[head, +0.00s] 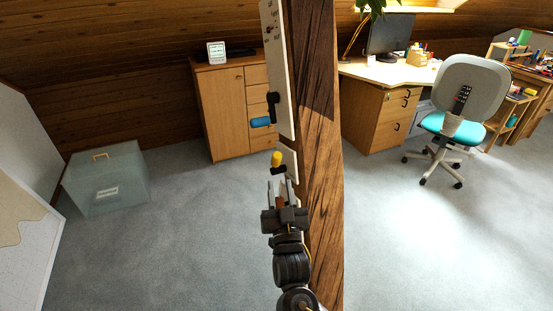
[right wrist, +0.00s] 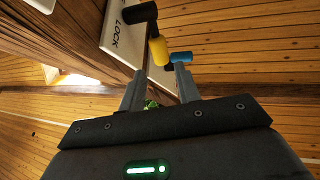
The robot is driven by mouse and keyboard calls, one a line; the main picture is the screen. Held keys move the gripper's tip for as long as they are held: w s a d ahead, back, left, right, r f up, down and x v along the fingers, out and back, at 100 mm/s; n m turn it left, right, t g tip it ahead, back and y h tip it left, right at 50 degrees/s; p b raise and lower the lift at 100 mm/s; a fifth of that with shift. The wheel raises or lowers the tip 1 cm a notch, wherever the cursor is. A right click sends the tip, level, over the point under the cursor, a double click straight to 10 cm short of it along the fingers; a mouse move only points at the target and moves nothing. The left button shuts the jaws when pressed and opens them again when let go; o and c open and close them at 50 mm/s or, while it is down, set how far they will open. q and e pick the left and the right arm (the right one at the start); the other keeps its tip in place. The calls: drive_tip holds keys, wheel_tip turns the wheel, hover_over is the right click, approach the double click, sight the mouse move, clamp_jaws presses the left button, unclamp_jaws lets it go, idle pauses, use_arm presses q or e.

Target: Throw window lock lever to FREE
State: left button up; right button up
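The lock lever has a yellow grip (head: 276,157) on a black pivot, low on a white panel on the timber post. In the right wrist view its yellow grip (right wrist: 158,50) hangs from the black pivot (right wrist: 140,13) beside a white plate (right wrist: 122,38) lettered LOCK. No FREE mark is legible. My right gripper (head: 281,183) is just below the lever in the head view. In the right wrist view its two fingers (right wrist: 160,72) are apart, with the yellow grip's end near the gap between their tips. I cannot tell whether they touch. My left gripper is not in view.
A second lever with a blue grip (head: 262,122) sits above on a taller white panel (head: 274,60). The timber post (head: 318,130) rises beside my right arm. A cabinet (head: 225,115), a clear box (head: 105,178) and an office chair (head: 465,105) stand farther off; carpet between is free.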

sight(277, 163)
drive_tip(key=p+x, duration=0.1)
drive_tip(key=x, duration=0.8)
drive_tip(key=shift+w, duration=0.2)
clamp_jaws()
